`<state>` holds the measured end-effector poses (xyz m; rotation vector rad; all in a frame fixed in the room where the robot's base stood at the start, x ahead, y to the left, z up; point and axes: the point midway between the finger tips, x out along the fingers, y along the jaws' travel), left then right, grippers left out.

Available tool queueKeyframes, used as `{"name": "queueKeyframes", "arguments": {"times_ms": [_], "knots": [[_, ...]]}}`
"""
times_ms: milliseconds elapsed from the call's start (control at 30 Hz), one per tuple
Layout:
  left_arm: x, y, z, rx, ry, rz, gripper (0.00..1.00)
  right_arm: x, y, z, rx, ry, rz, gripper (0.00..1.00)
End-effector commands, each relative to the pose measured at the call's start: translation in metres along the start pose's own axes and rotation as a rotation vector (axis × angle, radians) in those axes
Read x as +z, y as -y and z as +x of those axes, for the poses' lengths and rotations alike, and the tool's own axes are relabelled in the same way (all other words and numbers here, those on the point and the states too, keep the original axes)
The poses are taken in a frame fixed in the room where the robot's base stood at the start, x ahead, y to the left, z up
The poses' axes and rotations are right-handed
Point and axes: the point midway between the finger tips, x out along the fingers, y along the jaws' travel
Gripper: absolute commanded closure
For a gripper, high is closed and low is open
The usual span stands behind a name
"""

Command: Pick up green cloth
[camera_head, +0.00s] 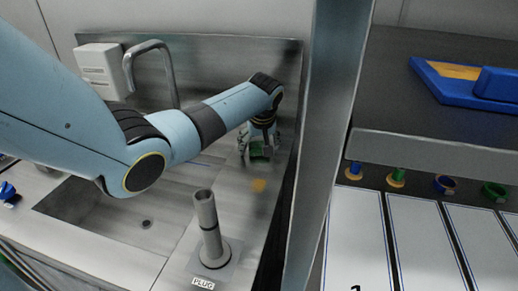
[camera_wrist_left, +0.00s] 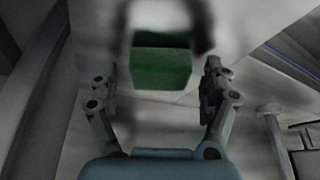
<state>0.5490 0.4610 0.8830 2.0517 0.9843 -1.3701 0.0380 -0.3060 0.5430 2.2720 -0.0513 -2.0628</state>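In the left wrist view the green cloth (camera_wrist_left: 160,68) looks like a folded block beyond the fingertips, in the middle. My left gripper (camera_wrist_left: 161,85) is open there, with a finger on each side and a gap between each finger and the cloth. My right gripper is not in view.
A sink basin (camera_head: 100,214) with a curved faucet (camera_head: 150,62) lies at left. A grey upright plug pipe (camera_head: 209,222) stands on the counter in front of my gripper. A metal post (camera_head: 328,130) rises to the right. A yellow-orange spot (camera_head: 259,185) lies on the counter.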

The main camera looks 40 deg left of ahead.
Motion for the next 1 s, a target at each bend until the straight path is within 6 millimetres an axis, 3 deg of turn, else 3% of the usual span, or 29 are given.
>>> {"name": "queueKeyframes", "arguments": {"times_ms": [33,400,667,1000], "knots": [[0.0,0.0,0.0,0.0,0.0,0.0,0.28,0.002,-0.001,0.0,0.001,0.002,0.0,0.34],[0.0,0.0,0.0,0.0,0.0,0.0,0.74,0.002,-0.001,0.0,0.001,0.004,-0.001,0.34],[-0.004,0.0,-0.008,0.0,-0.002,0.0,0.74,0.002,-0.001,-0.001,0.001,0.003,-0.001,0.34],[-0.03,0.0,-0.07,0.001,-0.003,-0.001,0.74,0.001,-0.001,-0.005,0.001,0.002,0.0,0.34]]}}
